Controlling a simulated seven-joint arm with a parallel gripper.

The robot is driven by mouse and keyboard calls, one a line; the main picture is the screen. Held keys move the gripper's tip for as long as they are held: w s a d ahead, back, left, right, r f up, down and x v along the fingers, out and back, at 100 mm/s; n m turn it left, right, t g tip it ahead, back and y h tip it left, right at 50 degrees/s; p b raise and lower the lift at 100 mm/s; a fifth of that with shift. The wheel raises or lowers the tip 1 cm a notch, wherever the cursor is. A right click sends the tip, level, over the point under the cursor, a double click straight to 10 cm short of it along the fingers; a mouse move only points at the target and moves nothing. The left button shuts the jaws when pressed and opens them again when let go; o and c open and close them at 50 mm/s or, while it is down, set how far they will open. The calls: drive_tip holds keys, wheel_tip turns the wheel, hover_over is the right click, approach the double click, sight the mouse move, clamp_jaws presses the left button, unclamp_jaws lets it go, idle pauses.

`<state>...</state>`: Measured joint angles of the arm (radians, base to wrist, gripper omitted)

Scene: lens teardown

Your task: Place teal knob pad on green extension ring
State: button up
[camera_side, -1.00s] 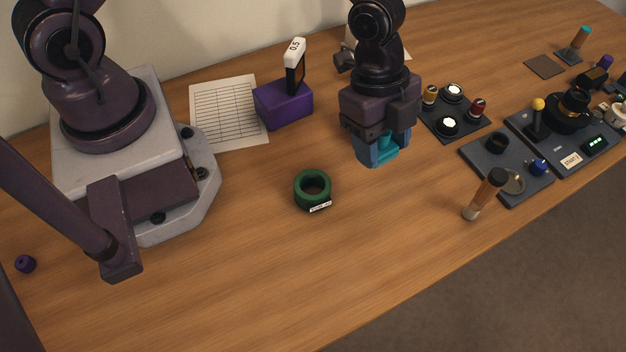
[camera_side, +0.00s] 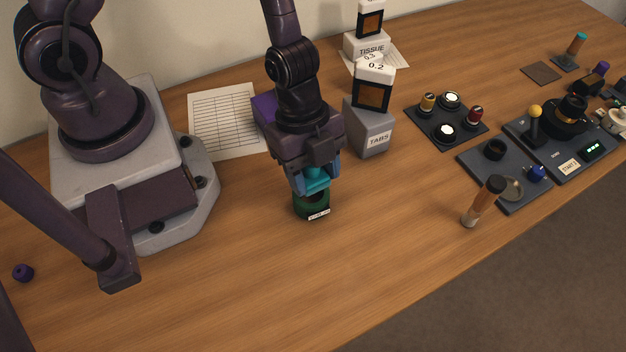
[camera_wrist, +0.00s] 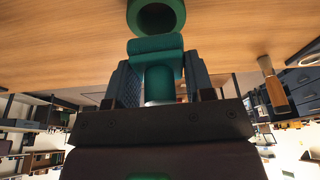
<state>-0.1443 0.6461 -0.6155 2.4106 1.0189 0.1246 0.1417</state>
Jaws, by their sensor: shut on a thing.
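The green extension ring (camera_side: 311,207) stands on the wooden table in the side view, with a small white label on its front. It also shows at the top of the wrist view (camera_wrist: 157,30), with its dark opening visible. My gripper (camera_side: 315,183) is shut on the teal knob pad (camera_side: 317,176), which sits between the two fingers. In the wrist view the teal knob pad (camera_wrist: 158,72) lies between the fingers, just short of the ring. In the side view the pad is over the ring's upper part and hides its far side. I cannot tell whether they touch.
A grey TABS box (camera_side: 369,130) stands to the right, and a purple box (camera_side: 264,106) is partly behind my arm. A brown-handled tool (camera_side: 482,205) and dark trays (camera_side: 505,168) are farther right. The table in front of the ring is clear.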

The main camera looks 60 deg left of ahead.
sight(313, 184)
drive_tip(key=shift+f, duration=1.65)
drive_tip(key=shift+f, duration=0.1)
drive_tip(key=o, duration=0.9)
drive_tip(key=shift+o, duration=0.2)
drive_tip(key=shift+w+a+r, duration=0.1)
drive_tip(key=shift+a+r, duration=0.1)
drive_tip(key=shift+r, duration=0.5)
drive_tip(key=v, duration=1)
drive_tip(key=shift+r, duration=0.4)
